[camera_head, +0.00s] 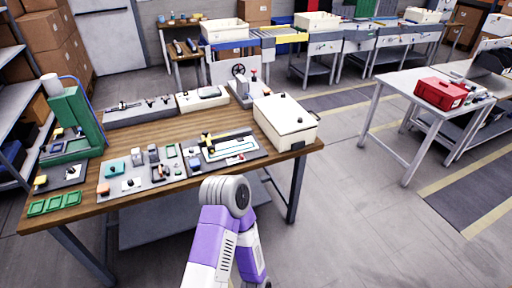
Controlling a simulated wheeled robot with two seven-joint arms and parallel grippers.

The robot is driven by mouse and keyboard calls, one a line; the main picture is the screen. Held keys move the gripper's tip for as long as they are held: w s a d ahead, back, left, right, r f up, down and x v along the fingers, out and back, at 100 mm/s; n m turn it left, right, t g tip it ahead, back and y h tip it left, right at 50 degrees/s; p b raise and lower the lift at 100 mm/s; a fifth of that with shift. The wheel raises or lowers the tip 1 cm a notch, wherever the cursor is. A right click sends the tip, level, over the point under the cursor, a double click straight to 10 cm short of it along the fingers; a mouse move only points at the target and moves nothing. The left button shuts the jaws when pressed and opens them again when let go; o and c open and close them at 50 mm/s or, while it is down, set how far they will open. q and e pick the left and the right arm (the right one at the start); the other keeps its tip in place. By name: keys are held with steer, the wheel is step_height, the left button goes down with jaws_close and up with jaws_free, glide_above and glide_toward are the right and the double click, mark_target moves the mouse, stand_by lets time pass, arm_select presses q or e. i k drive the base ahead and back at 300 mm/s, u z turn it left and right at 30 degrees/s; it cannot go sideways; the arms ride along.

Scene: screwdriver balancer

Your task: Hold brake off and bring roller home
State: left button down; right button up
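A dark fixture plate (258,153) lies near the right front of the wooden workbench. On it are a pale track with a blue outline (230,149) and a small yellow and black part (208,141) at the track's left end. The parts are too small for me to tell which is the brake and which is the roller. One of my purple and white arms is folded at the bottom middle, in front of the bench. Neither of my grippers is in view.
The wooden workbench (140,190) also carries a cream box (285,122), a green stand (75,120), green trays (50,204), a grey parts board (150,187) and a handwheel fixture (240,88). A table with a red toolbox (440,93) stands right. Open floor lies between.

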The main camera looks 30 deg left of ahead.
mark_target(206, 137)
steer(key=z, duration=0.2)
steer(key=i, duration=0.75)
steer(key=u, duration=0.9)
steer(key=i, duration=1.25)
steer(key=u, duration=1.25)
